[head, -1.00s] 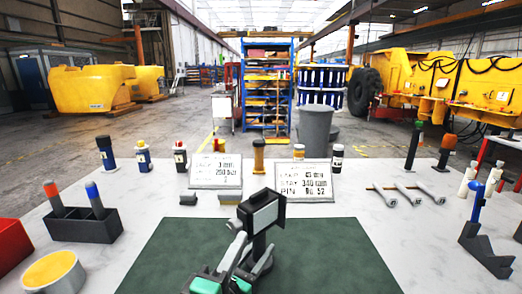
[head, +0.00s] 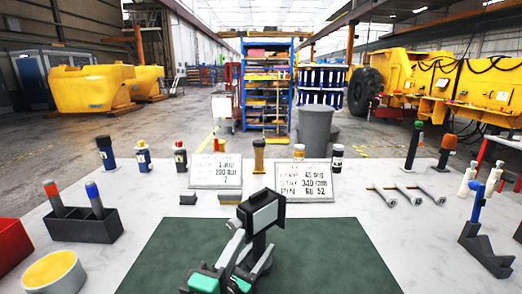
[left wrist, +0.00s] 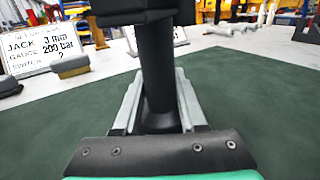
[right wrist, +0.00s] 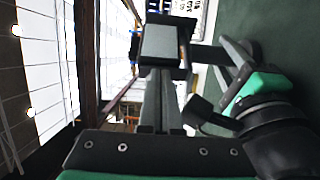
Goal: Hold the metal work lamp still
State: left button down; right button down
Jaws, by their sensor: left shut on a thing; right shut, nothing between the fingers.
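The metal work lamp (head: 262,214) stands near the middle of the green mat, a dark boxy head with a grey panel on a dark post. My left gripper (head: 250,258) is shut on the lamp's post. The left wrist view shows the post (left wrist: 158,70) upright between its grey fingers, with the lamp head cut off at the top. In the right wrist view, my right gripper (right wrist: 164,78) is shut and empty, its tips close to the lamp head (right wrist: 160,42); whether they touch it I cannot tell.
Two white sign boards (head: 216,171) (head: 305,182) stand beyond the green mat (head: 340,262). A dark holder (head: 84,229) and a yellow-topped tin (head: 52,271) are at left. Grey metal pins (head: 405,194) and a blue-handled dark bracket (head: 484,246) are at right. The mat's right side is clear.

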jog(key=shift+r, duration=0.2)
dwell(0.5)
jog(key=shift+s, duration=0.1)
jog(key=shift+s+d, duration=0.2)
jog(key=shift+d, duration=0.05)
jog(key=s+a, duration=0.4)
jog(key=shift+a, duration=0.15)
jog(key=shift+s, duration=0.1)
jog(key=shift+w+d+f, duration=0.2)
jog(key=shift+w+d, duration=1.95)
jog(key=shift+w+a, duration=0.45)
